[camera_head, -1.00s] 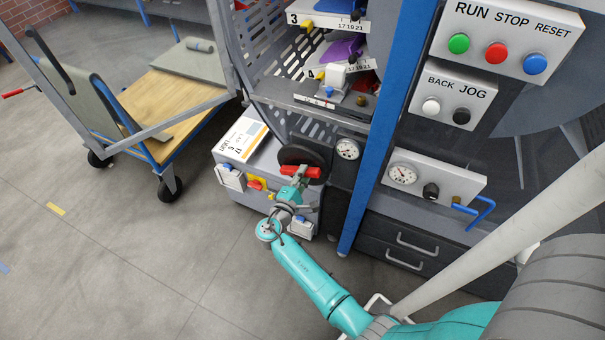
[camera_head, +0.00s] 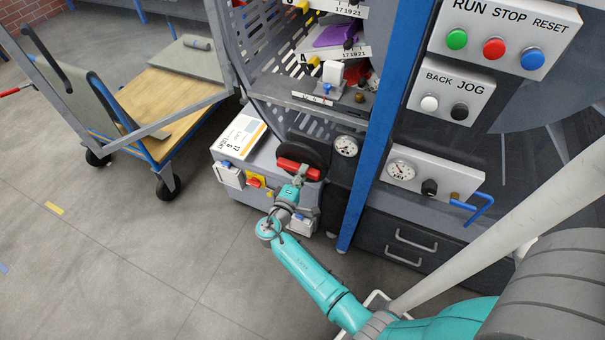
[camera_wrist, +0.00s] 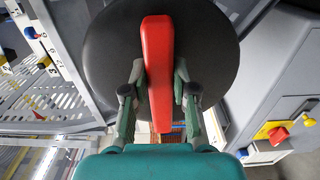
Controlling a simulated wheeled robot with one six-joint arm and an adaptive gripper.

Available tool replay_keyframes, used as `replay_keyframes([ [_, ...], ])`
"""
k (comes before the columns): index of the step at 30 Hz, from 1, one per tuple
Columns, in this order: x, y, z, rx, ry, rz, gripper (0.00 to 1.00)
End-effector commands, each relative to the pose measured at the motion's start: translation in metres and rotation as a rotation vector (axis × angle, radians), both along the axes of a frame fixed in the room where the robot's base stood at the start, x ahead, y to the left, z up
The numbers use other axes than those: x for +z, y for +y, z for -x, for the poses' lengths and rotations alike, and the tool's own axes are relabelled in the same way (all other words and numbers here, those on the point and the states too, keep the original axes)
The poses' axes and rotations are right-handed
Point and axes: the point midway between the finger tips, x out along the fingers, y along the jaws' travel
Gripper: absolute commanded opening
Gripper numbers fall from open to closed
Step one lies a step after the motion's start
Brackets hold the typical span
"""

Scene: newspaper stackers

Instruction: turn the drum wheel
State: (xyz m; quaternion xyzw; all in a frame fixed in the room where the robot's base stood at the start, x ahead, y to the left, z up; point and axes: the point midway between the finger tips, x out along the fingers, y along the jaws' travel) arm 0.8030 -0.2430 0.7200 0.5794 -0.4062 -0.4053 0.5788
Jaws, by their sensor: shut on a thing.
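The drum wheel is a black disc (camera_head: 311,153) with a red handle bar (camera_head: 298,169) across its face, low on the front of the machine beside a gauge. The bar tilts down to the right in the head view. My gripper (camera_head: 300,178) is at the wheel, shut on the red bar. In the wrist view the black disc (camera_wrist: 105,50) fills the upper middle. The red bar (camera_wrist: 158,60) stands nearly upright between the two fingers of my gripper (camera_wrist: 159,85). The fingers hide part of the disc.
A grey cabinet with a newspaper stack (camera_head: 240,137) stands left of the wheel. A button panel (camera_head: 500,45) is at right. A wooden cart (camera_head: 165,105) is at left, with open floor in front.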

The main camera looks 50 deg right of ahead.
Motion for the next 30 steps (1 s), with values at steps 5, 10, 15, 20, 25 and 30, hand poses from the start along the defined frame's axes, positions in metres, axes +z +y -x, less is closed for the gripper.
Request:
replay_keyframes([
  [5, -0.001, 0.000, 0.001, -0.001, 0.002, -0.002, 0.00],
  [10, -0.001, 0.000, 0.001, 0.000, 0.002, -0.002, 0.52],
  [15, -0.001, 0.000, 0.000, 0.000, 0.001, -0.001, 0.52],
  [20, 0.000, 0.002, 0.001, 0.001, 0.001, -0.001, 0.52],
  [25, -0.001, 0.020, 0.007, 0.004, 0.002, 0.000, 0.52],
  [30, -0.001, 0.050, 0.017, 0.005, 0.003, -0.001, 0.52],
])
